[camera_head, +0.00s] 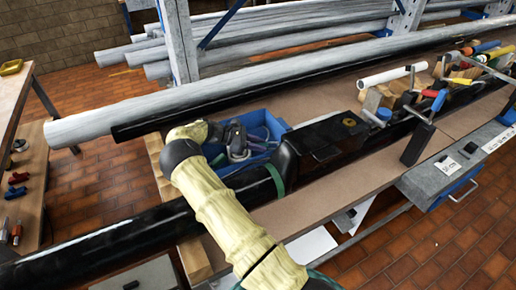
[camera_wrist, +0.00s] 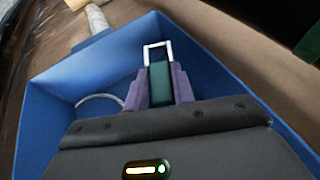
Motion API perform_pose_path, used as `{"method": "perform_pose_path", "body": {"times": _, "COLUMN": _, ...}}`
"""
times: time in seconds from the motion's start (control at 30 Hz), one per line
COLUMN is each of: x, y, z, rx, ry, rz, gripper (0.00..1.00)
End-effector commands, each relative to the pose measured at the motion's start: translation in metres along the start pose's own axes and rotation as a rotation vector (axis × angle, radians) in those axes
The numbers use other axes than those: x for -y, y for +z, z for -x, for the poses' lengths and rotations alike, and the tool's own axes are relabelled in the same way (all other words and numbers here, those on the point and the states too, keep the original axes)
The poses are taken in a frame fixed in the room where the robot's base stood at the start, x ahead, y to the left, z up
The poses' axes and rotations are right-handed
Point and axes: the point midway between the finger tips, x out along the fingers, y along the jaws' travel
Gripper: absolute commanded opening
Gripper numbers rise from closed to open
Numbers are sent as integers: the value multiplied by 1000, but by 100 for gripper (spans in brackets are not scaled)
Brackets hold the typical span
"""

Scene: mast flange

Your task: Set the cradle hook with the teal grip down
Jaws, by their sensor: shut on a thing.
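My gripper (camera_wrist: 160,84) is shut on the cradle hook's teal grip (camera_wrist: 159,92), with purple fingers on both sides of it. The hook's bright metal loop (camera_wrist: 147,54) sticks out past the fingertips. The hook is over or inside a blue bin (camera_wrist: 60,88); whether it touches the bin floor I cannot tell. In the head view my gripper (camera_head: 238,142) is at the blue bin (camera_head: 277,124) on the bench, and the hook itself cannot be made out there.
A pale curved strand (camera_wrist: 98,99) lies in the bin to the left of the fingers. A black box (camera_head: 330,137) stands right of the bin. Long pipes (camera_head: 200,98) lie behind it. Clamps and tools (camera_head: 432,95) crowd the right. Bare bench (camera_head: 300,205) shows in front.

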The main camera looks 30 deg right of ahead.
Motion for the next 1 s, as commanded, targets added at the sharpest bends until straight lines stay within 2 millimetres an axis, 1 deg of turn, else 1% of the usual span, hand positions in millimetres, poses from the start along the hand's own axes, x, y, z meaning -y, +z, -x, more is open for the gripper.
{"method": "perform_pose_path", "body": {"times": 0.1, "x": 0, "y": -15, "z": -6, "rx": 3, "ry": 1, "rz": 1, "gripper": 2}}
{"method": "perform_pose_path", "body": {"times": 0.17, "x": 0, "y": -19, "z": -8, "rx": 1, "ry": 0, "rz": 0, "gripper": 2}}
{"method": "perform_pose_path", "body": {"times": 0.43, "x": 0, "y": -20, "z": -8, "rx": 0, "ry": 1, "rz": -1, "gripper": 2}}
{"method": "perform_pose_path", "body": {"times": 1.0, "x": 0, "y": -33, "z": -14, "rx": -1, "ry": 0, "rz": 2, "gripper": 2}}
